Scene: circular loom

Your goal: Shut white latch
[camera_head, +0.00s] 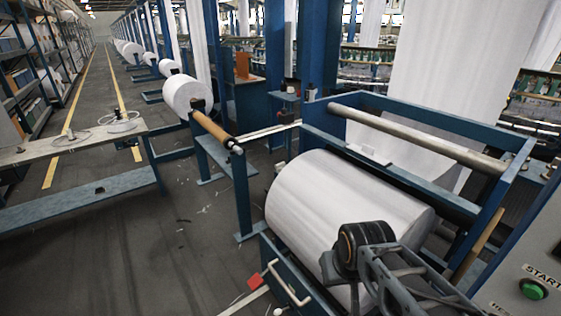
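A bent white handle (287,284), which looks like the white latch, sits on the blue lower frame (276,258) of the loom, in front of the large white fabric roll (340,205). It stands out from the frame at a slant. Whether it is shut cannot be told. My arm's end (385,268), with a dark round joint and grey links, is at the bottom right, in front of the roll and to the right of the handle. A clear gap shows between them in the picture. My gripper's fingertips cannot be made out.
A red piece (255,282) and a white bar (244,301) lie left of the handle. A control panel with a green START button (533,289) is at the right. A metal roller (420,138) crosses above the roll. The grey floor (130,250) at left is mostly open.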

